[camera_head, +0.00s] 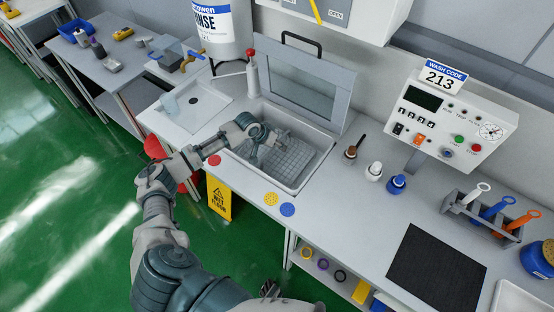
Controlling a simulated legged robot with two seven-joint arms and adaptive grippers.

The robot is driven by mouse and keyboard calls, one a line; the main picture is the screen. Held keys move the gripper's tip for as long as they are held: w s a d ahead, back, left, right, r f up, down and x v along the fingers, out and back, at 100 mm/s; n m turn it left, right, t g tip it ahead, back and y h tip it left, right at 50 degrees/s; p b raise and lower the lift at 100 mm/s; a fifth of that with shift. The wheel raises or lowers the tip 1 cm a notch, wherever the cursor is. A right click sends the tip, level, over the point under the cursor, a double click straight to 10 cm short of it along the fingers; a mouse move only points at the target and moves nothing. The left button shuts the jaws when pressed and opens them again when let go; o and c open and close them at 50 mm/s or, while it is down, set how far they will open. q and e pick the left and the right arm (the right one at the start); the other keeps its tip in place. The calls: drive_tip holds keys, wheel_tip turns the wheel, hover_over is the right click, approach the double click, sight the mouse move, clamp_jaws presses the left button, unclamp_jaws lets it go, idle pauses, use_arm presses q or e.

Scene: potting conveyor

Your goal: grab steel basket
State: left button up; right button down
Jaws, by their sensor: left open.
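The steel basket (293,160) is a wire mesh basket sitting down inside the sink basin (312,175) in the middle of the view. My left arm reaches in from the lower left over the basin's left edge. My left gripper (268,146) is open above the basket's left and back part and hides some of it. I cannot tell whether its fingers touch the mesh. My right gripper does not show.
A clear-windowed lid (300,84) stands raised behind the basin. A red-topped bottle (252,76) stands at its back left. Small bottles (373,171) and a control box (452,125) are to the right. A black mat (436,270) lies at the front right.

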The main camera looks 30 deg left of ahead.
use_arm(q)
drive_tip(key=shift+a+f, duration=0.25)
drive_tip(key=shift+a, duration=0.2)
drive_tip(key=shift+d+r, duration=0.2)
drive_tip(key=shift+d, duration=0.35)
clamp_jaws()
